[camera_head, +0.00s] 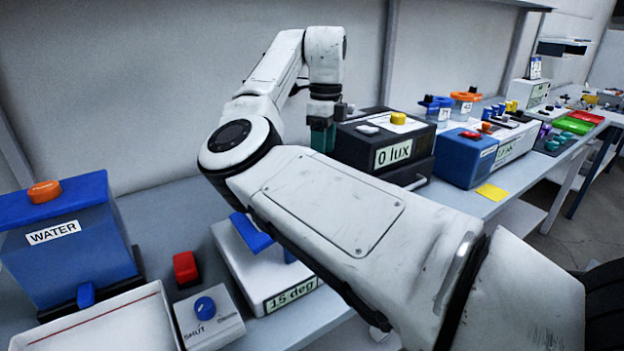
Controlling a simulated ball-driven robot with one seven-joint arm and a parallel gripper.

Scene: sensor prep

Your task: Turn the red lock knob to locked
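A red block-shaped piece (186,268) stands on a small dark base on the bench, left of the white unit (243,262) labelled "15 deg". It is the only red knob-like part I make out, and I see no locked or unlocked marking on it. My gripper (322,120) points down at the upper middle, well to the right of and behind the red piece. A dark green block (323,138) shows right at its fingertips, beside the black "0 lux" box (385,145). I cannot tell whether the fingers are shut on it.
A blue tank (70,250) labelled "WATER" stands at the left, with a white tray (100,322) in front. A white box with a blue knob (205,308) reads "SHUT". My arm hides part of the "15 deg" unit.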

